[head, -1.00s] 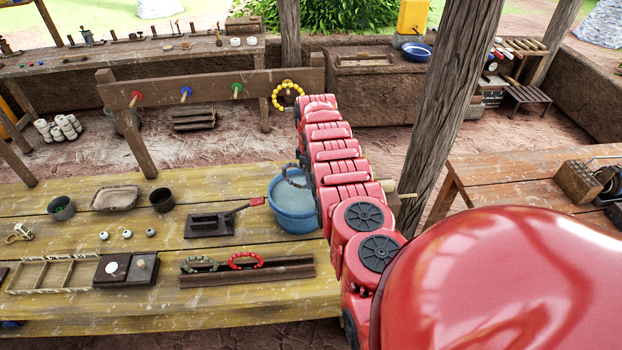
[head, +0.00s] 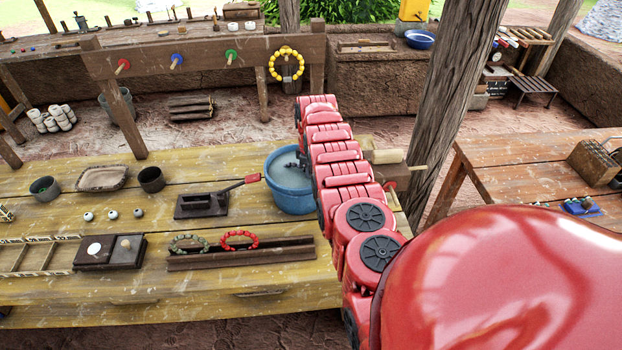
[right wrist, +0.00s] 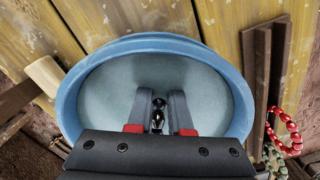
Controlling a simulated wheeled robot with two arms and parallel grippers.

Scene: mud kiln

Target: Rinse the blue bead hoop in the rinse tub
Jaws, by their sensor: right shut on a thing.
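The rinse tub (head: 290,200) is a round blue tub of pale water at the right end of the yellow plank table. In the right wrist view the tub (right wrist: 68,110) lies right below my right gripper. My right gripper (right wrist: 155,105) is shut on a hoop of dark, shiny beads (right wrist: 158,115), taken as the blue bead hoop; its blue colour is hard to make out. In the head view my gripper (head: 297,163) is low over the tub's opening, partly hidden by my red arm. Most of the hoop is hidden, apparently down in the water. My left gripper is out of view.
A wooden rack (head: 290,252) in front of the tub holds a red bead hoop (head: 240,240) and a grey-green one (head: 188,245). A dark press with a red-tipped handle (head: 205,204) stands left of the tub. A yellow bead hoop (head: 287,66) hangs from the peg rail (head: 195,57). A wooden post rises at right.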

